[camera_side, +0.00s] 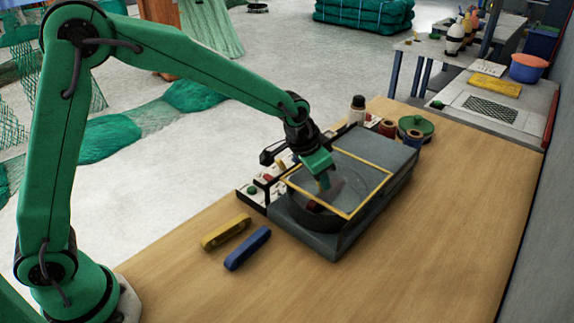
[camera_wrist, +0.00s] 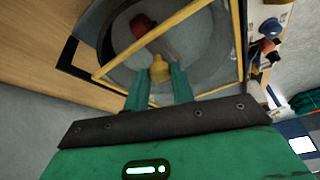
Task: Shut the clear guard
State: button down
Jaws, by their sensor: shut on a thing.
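The clear guard is a see-through pane in a yellow frame (camera_side: 316,199) over the grey machine (camera_side: 345,240) on the bench. Its frame also shows in the wrist view (camera_wrist: 185,22). The guard looks low over the machine top; I cannot tell whether a gap remains. My gripper (camera_side: 324,182) reaches down to the guard. In the wrist view my gripper (camera_wrist: 160,85) has its two green fingers shut on a small yellow knob (camera_wrist: 160,67). Behind the pane are a dark round bowl and a red-brown part (camera_wrist: 141,26). The fingers hide the knob's lower part.
A yellow block (camera_side: 226,232) and a blue block (camera_side: 248,248) lie on the bench left of the machine. A black rack (camera_side: 255,195) with small items stands along its left side. A bottle (camera_side: 357,110) and a green lidded pot (camera_side: 416,126) stand behind.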

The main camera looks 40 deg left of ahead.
jog(key=shift+s+a, duration=0.2)
jog(key=shift+s, duration=2.05)
jog(key=c, duration=1.2)
grip_release()
jog(key=shift+o, duration=0.2)
jog(key=shift+d, duration=0.1)
jog(key=shift+r, duration=0.1)
jog(key=shift+s+r, duration=0.15)
jog(key=shift+r, duration=0.25)
jog(key=v, duration=0.7)
